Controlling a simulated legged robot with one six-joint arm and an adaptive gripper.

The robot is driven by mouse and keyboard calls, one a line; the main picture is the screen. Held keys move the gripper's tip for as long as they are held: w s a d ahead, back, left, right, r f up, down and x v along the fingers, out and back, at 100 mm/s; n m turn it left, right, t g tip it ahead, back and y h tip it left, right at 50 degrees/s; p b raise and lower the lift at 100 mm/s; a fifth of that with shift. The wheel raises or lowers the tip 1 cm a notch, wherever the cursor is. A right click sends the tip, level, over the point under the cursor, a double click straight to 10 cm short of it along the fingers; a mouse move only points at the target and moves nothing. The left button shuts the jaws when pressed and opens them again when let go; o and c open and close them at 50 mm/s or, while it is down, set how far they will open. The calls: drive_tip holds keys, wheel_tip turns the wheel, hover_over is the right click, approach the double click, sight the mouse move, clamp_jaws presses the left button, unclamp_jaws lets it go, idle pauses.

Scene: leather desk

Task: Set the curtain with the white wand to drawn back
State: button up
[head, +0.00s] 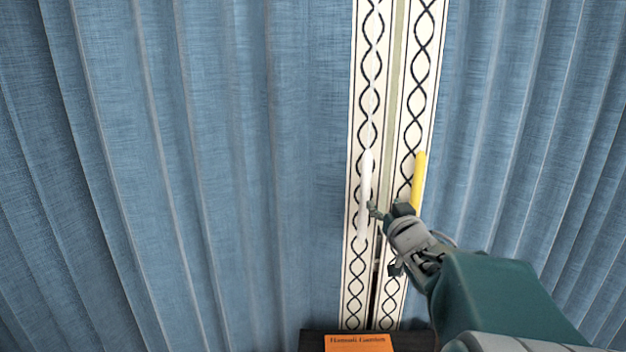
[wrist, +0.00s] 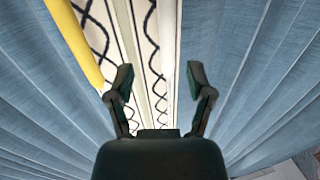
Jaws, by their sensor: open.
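The blue curtain on the left (head: 230,150) hangs spread out, with a cream edge strip patterned in black. The white wand (head: 365,195) hangs upright against that strip. In the wrist view the white wand (wrist: 167,45) shows ahead, between the lines of the two fingers. My gripper (head: 378,212) is open, just right of the white wand's lower half; in the wrist view its fingers (wrist: 160,80) stand apart with nothing clearly held. I cannot tell whether a finger touches the wand.
A second blue curtain (head: 520,100) hangs on the right, its edge strip close to the left one. A yellow wand (head: 419,180) hangs on it, close beside my gripper; it also shows in the wrist view (wrist: 75,45). An orange item with lettering (head: 358,343) lies below.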

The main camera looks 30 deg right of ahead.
sight(368, 187)
drive_tip(key=w, duration=0.5)
drive_tip(key=shift+w+d+r, duration=0.15)
drive_tip(key=shift+w+d, duration=0.05)
drive_tip(key=shift+w, duration=0.15)
drive_tip(key=x, duration=0.4)
drive_tip(key=shift+s+d, duration=0.15)
drive_tip(key=shift+d, duration=0.25)
drive_tip(key=shift+w+d, duration=0.3)
drive_tip(key=shift+w, duration=0.1)
drive_tip(key=shift+a, duration=0.35)
drive_tip(key=shift+c, duration=0.3)
clamp_jaws()
